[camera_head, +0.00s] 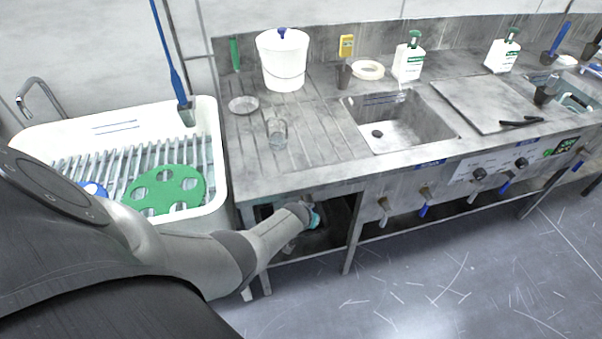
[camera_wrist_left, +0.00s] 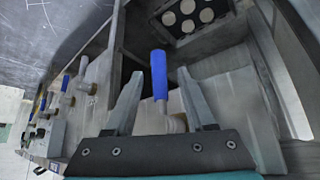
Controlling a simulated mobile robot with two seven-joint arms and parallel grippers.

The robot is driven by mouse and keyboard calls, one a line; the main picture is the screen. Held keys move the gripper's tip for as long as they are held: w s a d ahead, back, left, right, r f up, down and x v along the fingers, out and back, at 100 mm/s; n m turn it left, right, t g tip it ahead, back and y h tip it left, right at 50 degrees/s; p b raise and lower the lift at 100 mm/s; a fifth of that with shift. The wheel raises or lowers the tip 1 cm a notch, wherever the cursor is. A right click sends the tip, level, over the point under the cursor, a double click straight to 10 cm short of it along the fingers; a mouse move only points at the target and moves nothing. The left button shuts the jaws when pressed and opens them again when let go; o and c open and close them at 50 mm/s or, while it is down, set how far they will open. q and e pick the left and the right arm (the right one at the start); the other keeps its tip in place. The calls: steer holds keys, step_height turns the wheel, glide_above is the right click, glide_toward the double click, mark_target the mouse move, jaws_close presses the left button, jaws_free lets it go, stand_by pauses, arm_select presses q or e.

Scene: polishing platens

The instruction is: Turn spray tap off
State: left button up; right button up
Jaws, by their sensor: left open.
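A blue tap handle (camera_wrist_left: 159,75) stands between the two fingers of my left gripper (camera_wrist_left: 158,82) in the left wrist view. The fingers are open, with visible gaps on both sides of the handle. Its metal tap body (camera_wrist_left: 172,123) shows just beyond the gripper's palm. In the head view my left arm reaches to the counter front, with the left gripper (camera_head: 313,216) low under the edge; the handle between its fingers is hidden there. Other taps with blue levers, such as one tap (camera_head: 424,200), line the front panel to the right. My right gripper is not in view.
The steel counter (camera_head: 310,170) carries a white bucket (camera_head: 283,60), a glass (camera_head: 277,132) and a sink (camera_head: 400,120). A white basin (camera_head: 215,130) with a green plate (camera_head: 170,190) stands left. Counter legs and an open shelf lie near the gripper. The floor in front is clear.

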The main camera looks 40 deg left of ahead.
arm_select(q)
steer(key=p+v, duration=0.8)
steer(key=v, duration=0.4)
steer(key=shift+s, duration=0.1)
stand_by(0.4)
